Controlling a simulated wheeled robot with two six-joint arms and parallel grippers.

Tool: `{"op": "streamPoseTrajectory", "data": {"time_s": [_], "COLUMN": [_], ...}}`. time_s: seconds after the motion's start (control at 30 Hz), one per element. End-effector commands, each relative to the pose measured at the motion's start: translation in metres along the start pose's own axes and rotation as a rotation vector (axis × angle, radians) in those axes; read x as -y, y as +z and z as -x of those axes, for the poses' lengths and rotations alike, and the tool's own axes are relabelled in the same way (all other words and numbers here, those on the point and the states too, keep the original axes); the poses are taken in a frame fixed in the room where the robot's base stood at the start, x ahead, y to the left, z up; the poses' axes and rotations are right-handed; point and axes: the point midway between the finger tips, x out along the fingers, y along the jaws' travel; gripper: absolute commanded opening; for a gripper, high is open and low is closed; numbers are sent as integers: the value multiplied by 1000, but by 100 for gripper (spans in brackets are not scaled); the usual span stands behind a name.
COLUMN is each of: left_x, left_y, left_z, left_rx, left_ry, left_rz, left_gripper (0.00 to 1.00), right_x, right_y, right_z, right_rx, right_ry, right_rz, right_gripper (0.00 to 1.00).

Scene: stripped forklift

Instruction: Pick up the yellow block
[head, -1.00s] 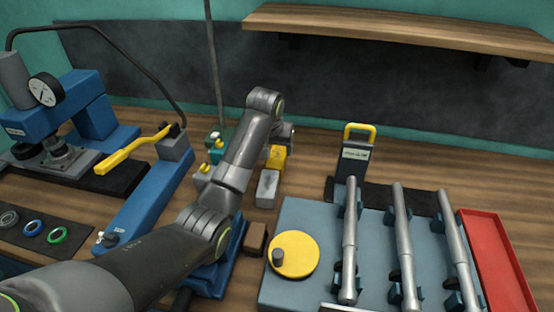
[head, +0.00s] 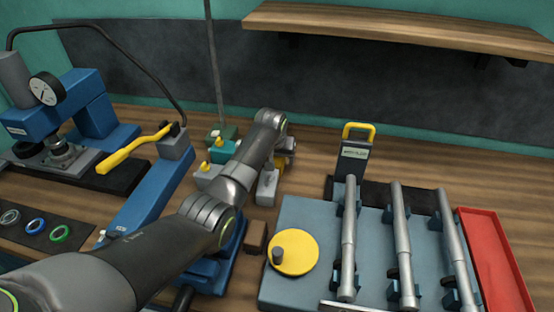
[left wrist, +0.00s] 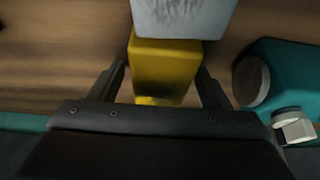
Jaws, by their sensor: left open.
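The yellow block (head: 280,161) sits on the wooden bench, mostly hidden behind my left arm in the head view. In the left wrist view the yellow block (left wrist: 165,62) lies between the two dark fingers of my left gripper (left wrist: 162,70), which is open. Gaps show between the fingers and the block's sides. I cannot tell how high the fingers are relative to it. In the head view my left gripper (head: 287,147) is over the block and partly hidden by its own wrist. My right gripper is not in view.
A grey block (head: 267,186) stands right beside the yellow block and shows in the left wrist view (left wrist: 182,14). A teal part (left wrist: 285,75) lies to the right there. A yellow-handled case (head: 352,160) and a grey rack (head: 300,220) holding steel rods stand to the right.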

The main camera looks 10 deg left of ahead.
Motion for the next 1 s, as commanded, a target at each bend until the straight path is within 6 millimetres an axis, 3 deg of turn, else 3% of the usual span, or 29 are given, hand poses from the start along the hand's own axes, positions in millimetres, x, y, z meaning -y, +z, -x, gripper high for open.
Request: {"op": "streamPoseTrajectory", "data": {"time_s": [0.6,1.0], "left_x": [0,0], "left_y": [1,1], "left_z": [-3,-3], "left_rx": [0,0], "left_ry": [0,0], "left_rz": [0,0], "left_gripper": [70,17], "right_x": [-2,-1], "right_y": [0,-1], "right_z": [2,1], "right_rx": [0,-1], "right_ry": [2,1], "right_rz": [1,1], "right_gripper": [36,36]}}
